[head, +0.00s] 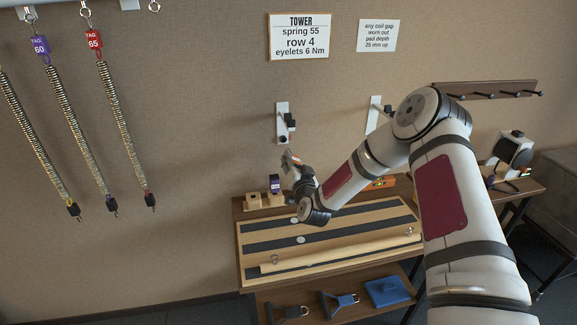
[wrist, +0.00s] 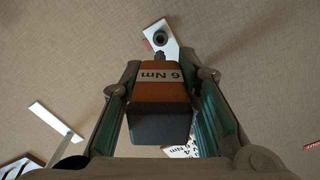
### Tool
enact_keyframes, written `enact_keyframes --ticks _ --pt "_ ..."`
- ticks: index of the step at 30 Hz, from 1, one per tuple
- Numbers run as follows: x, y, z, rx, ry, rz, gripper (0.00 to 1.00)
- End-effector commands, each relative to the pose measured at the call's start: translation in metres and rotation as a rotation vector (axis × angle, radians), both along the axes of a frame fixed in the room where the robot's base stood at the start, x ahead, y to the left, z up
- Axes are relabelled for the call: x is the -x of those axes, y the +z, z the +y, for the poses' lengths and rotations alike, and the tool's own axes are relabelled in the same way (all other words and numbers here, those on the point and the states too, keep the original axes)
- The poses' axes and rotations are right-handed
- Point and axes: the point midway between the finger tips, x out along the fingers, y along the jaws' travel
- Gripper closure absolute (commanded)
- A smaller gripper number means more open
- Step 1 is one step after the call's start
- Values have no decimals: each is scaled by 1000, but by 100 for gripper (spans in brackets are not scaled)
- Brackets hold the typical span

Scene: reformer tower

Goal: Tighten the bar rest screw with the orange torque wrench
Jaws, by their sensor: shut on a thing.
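My gripper (head: 290,160) is shut on the orange torque wrench (wrist: 160,92), whose body reads "6 Nm" and has a dark end towards the wrist camera. The wrench's thin tip points towards a white wall plate with a round dark fitting (wrist: 160,38) in the wrist view. I cannot tell whether the tip touches it. In the head view my gripper is just below the left white bracket (head: 282,124) on the wall, which has black fittings. The wrench is hard to make out there.
A second white bracket (head: 376,114) is partly behind my arm. Springs (head: 75,130) hang at left.

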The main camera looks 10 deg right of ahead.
Motion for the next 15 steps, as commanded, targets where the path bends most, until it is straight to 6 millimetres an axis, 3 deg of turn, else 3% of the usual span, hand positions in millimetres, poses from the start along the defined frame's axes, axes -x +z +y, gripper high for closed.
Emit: enact_keyframes --ticks 10,15 --pt "2 2 1 1 0 1 100" --pt "-12 -1 1 1 1 0 100"
